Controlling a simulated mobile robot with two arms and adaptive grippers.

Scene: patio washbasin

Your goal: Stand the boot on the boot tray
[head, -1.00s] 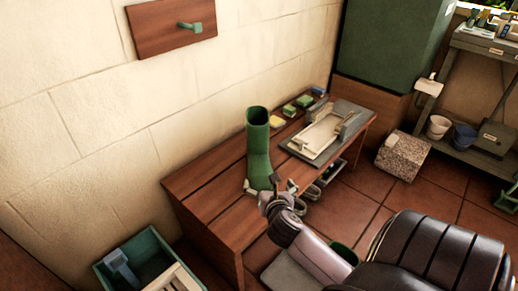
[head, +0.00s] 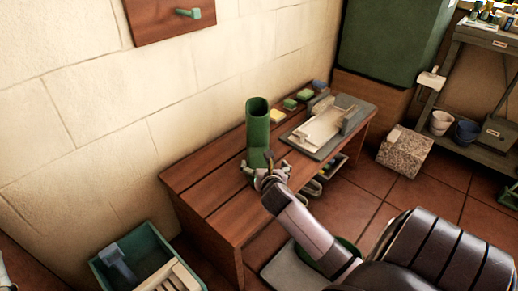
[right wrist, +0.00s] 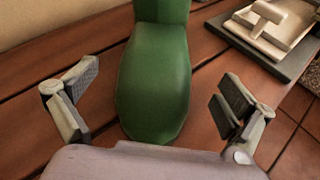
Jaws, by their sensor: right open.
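The green boot (head: 258,128) stands upright on the wooden bench. In the right wrist view the boot (right wrist: 155,85) shows its rounded toe towards me. My right gripper (head: 264,172) is open at the boot's foot. In the right wrist view its fingers (right wrist: 153,100) are on either side of the toe, with gaps on both sides. A flat grey tray (head: 284,271), which looks like the boot tray, lies on the floor in front of the bench. My right arm covers part of it, and a green thing (head: 347,246) shows only partly there. My left gripper is not clearly seen.
The bench (head: 212,205) holds a grey board (head: 358,122) with a pale frame, and several sponges (head: 303,95) along the wall. A green crate (head: 112,270) stands at lower left. A stone block (head: 405,152) and a shelf (head: 482,148) are at right.

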